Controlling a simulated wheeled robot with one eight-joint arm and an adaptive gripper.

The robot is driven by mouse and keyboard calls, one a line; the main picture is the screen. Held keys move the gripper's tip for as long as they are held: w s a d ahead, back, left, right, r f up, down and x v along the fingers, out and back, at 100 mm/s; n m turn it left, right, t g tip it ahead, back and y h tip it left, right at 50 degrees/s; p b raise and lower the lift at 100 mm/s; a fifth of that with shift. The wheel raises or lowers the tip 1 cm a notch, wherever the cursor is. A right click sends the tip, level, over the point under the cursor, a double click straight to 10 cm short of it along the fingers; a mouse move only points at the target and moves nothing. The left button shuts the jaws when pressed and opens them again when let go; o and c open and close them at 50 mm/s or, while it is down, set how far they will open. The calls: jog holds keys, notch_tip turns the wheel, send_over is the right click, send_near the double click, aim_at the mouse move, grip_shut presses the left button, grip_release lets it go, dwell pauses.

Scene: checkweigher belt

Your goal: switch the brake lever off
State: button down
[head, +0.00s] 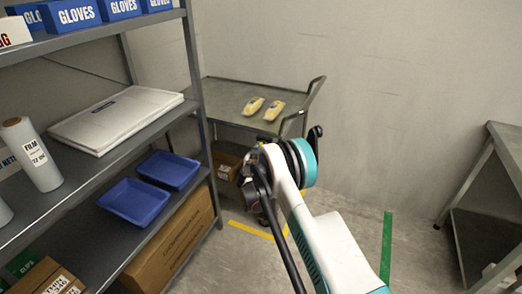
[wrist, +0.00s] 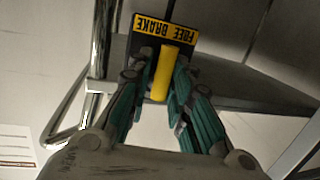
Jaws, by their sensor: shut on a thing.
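The brake lever (wrist: 163,76) is a yellow bar in the wrist view. It stands out from a dark plate whose yellow label (wrist: 165,27) carries the words FREE and BRAKE upside down. My gripper (wrist: 160,88) has its teal-padded fingers on both sides of the lever and is shut on it. Which word the lever is set to is not clear. In the head view the lever and my fingertips are hidden behind my own arm, which reaches to the near side of the grey cart (head: 232,98).
Two yellow packs (head: 252,106) (head: 274,111) lie on the cart top. A grey shelf rack on the left holds blue trays (head: 170,169), a white box (head: 115,117) and cartons. A metal table (head: 505,150) stands at the right. Floor between is open, with a green strip (head: 387,240).

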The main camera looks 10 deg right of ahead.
jog(key=n, duration=0.2)
jog(key=n+g, duration=0.1)
jog(key=n, duration=0.2)
jog(key=shift+a+r+n+h, duration=0.25)
jog(key=shift+n+h, duration=0.05)
jog(key=shift+g, duration=0.3)
dwell(0.3)
jog(key=c, duration=1.6)
grip_release()
jog(key=shift+a+f, duration=0.1)
jog(key=shift+f, duration=0.05)
jog(key=shift+o, duration=0.2)
jog(key=shift+d, duration=0.2)
jog(key=shift+s, duration=0.1)
jog(key=v, duration=1.2)
jog(key=shift+a+f, duration=0.1)
jog(key=shift+a, duration=0.05)
